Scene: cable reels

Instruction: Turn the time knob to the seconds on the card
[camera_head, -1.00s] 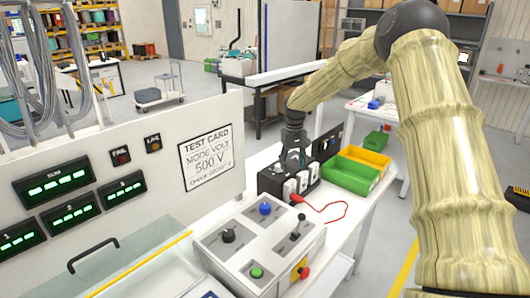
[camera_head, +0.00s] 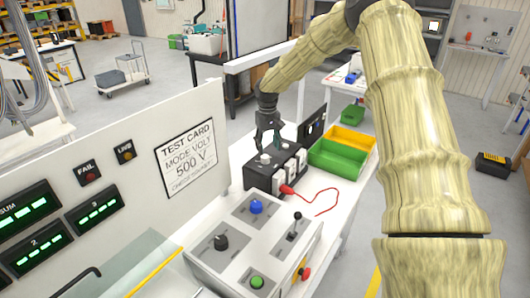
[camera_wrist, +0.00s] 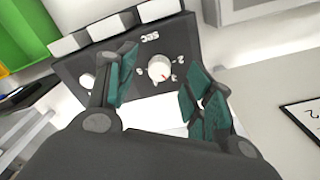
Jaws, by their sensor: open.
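The black tester box (camera_head: 255,181) stands on the white bench with white-faced parts along its front. A second white knob (camera_wrist: 87,81) is partly hidden by a finger. My gripper (camera_wrist: 161,84) is open, its teal fingers on either side of the time knob in the picture; contact cannot be told. In the head view, my gripper (camera_head: 268,146) is over the box.
A grey control box (camera_head: 235,262) with blue, black and green controls and a lever stands in front. A red lead (camera_head: 325,203) lies on the bench. A green bin (camera_head: 340,165) and yellow bin (camera_head: 352,140) sit right of the tester. The upright card panel (camera_head: 135,190) is on the left.

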